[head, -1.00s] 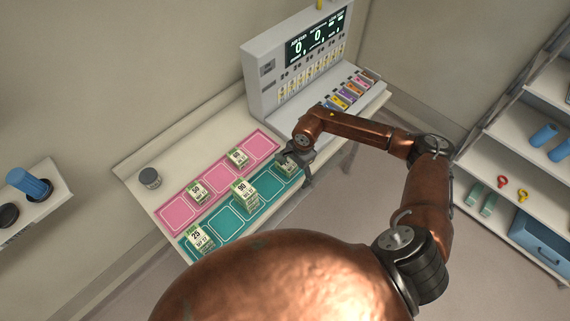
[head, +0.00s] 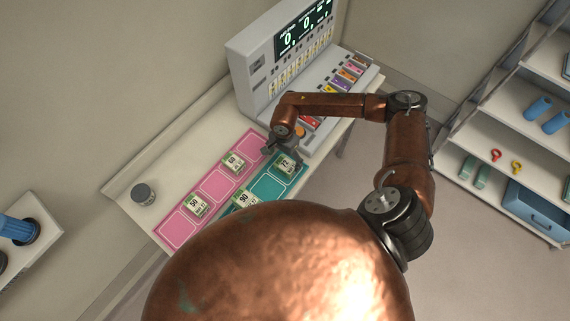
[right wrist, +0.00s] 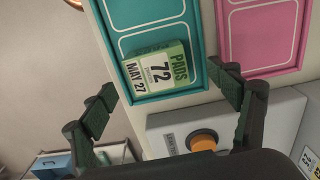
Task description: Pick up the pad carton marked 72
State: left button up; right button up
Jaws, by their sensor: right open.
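The pad carton marked 72 (head: 284,165) is green and white and lies on the teal mat (head: 297,176) at its far right end. It also shows in the right wrist view (right wrist: 158,70), with "PADS" and "MAY 27" on its label. My right gripper (head: 282,150) is just behind and above the carton in the head view. In the right wrist view its two fingers (right wrist: 168,88) are spread wide and empty, with the carton between and beyond them. My left gripper is not in view.
Cartons marked 50 (head: 195,204), 68 (head: 233,161) and 90 (head: 243,199) sit on the pink and teal mats. A grey console (head: 262,72) with a display stands behind my right gripper. A grey jar (head: 143,194) stands at the left. An orange button (right wrist: 203,142) is near the fingers.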

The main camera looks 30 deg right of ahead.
aim_at(286, 164)
jog(key=f+p, duration=0.2)
jog(key=f, duration=0.1)
jog(key=shift+s+d+f, duration=0.15)
jog(key=shift+d, duration=0.05)
jog(key=shift+f, duration=1)
jog(key=c, duration=1.3)
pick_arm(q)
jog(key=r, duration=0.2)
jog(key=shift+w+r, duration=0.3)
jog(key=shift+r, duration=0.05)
pick_arm(e)
jog(key=shift+c, duration=0.5)
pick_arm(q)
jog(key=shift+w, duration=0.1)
